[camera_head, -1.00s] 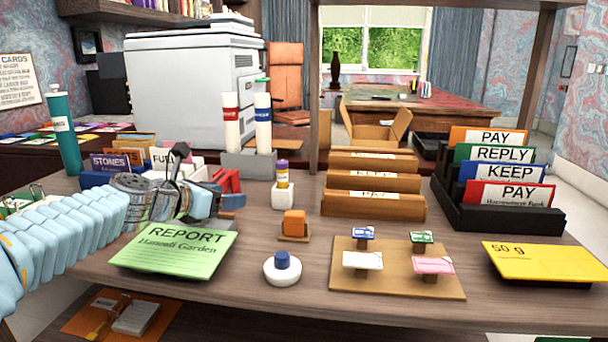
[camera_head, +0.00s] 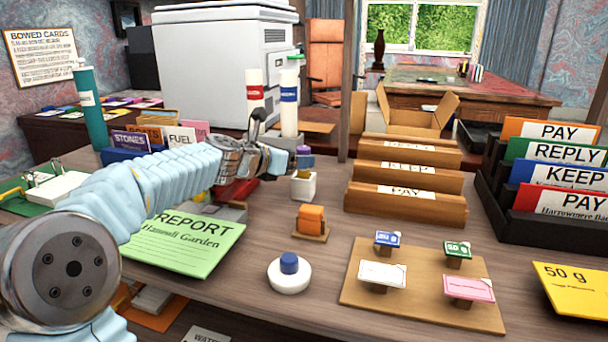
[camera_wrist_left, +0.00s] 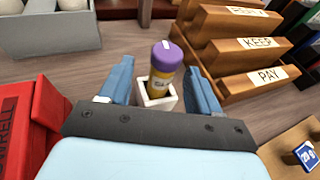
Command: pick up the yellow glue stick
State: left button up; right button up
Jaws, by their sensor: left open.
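The yellow glue stick (camera_wrist_left: 163,70) has a purple cap and stands upright in a small white square holder (camera_wrist_left: 154,98) in the left wrist view. In the head view the purple cap (camera_head: 303,150) shows above the white holder (camera_head: 303,186), partly behind my gripper. My left gripper (camera_wrist_left: 160,88) is open, with one blue finger on each side of the glue stick and holder. I cannot tell whether either finger touches them. In the head view the left gripper (camera_head: 284,162) is beside the glue stick. My right gripper is not in view.
Wooden card racks (camera_head: 405,206) stand right of the holder. An orange block (camera_head: 311,220) and a blue-knobbed white disc (camera_head: 289,274) are in front. Two tall white tubes (camera_head: 289,102) stand behind.

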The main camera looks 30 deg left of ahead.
pick_arm(q)
jog(key=x, duration=0.5)
jog(key=shift+d+f, duration=0.15)
jog(key=shift+d, duration=0.05)
jog(key=c, duration=1.1)
